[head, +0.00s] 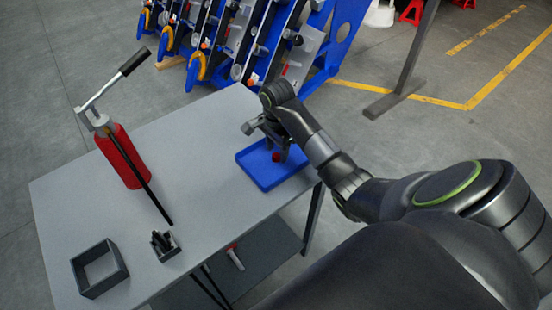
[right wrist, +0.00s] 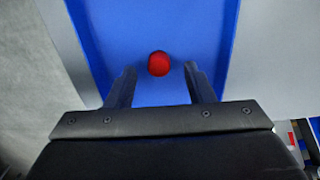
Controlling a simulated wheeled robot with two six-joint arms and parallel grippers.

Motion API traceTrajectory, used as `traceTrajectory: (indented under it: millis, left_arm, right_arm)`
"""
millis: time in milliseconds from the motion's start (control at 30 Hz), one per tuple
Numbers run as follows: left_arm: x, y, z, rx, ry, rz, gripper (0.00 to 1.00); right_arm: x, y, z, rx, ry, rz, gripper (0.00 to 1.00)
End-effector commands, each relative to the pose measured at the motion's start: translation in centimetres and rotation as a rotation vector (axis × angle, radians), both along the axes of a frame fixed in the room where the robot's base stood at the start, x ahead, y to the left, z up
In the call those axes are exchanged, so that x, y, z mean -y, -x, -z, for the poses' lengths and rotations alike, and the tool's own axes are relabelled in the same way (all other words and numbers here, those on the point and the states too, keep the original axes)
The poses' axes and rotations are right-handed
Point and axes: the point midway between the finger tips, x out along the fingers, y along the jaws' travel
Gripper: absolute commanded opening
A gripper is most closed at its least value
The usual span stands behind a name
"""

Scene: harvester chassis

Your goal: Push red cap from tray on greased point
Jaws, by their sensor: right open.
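A small red cap (head: 276,156) lies in the blue tray (head: 258,178) at the right end of the grey table. My right gripper (head: 280,150) is over the tray, pointing down. In the right wrist view the gripper (right wrist: 160,82) is open, and the round red cap (right wrist: 159,64) shows between and slightly beyond its fingertips, with blue tray floor (right wrist: 120,30) around it. The cap appears free of both fingers. My left gripper is not in view. I cannot make out a greased point.
A red grease pump (head: 122,158) with a long handle and black hose stands on the table (head: 200,150). An open dark box (head: 99,268) and a small dark holder (head: 165,246) are near its front edge. The blue harvester chassis (head: 330,40) stands behind the table.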

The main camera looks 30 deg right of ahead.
Motion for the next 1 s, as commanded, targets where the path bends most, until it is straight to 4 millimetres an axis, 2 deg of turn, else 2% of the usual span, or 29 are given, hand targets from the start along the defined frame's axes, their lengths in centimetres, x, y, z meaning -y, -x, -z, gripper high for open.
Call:
traceTrajectory:
  millis: [133, 367, 700, 1000]
  left_arm:
    - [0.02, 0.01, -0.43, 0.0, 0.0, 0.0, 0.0]
    - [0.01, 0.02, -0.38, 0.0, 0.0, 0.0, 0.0]
    - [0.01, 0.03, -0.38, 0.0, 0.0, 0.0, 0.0]
    - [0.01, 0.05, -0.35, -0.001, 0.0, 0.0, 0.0]
  right_arm:
    - [0.02, 0.03, 1.0, 0.0, 0.001, 0.0, 0.48]
    - [0.04, 0.02, 1.14, 0.001, 0.002, 0.0, 0.48]
    - [0.06, 0.01, 1.11, 0.001, 0.002, 0.0, 0.04]
    - [0.07, -0.01, 1.0, 0.002, 0.002, 0.0, 0.01]
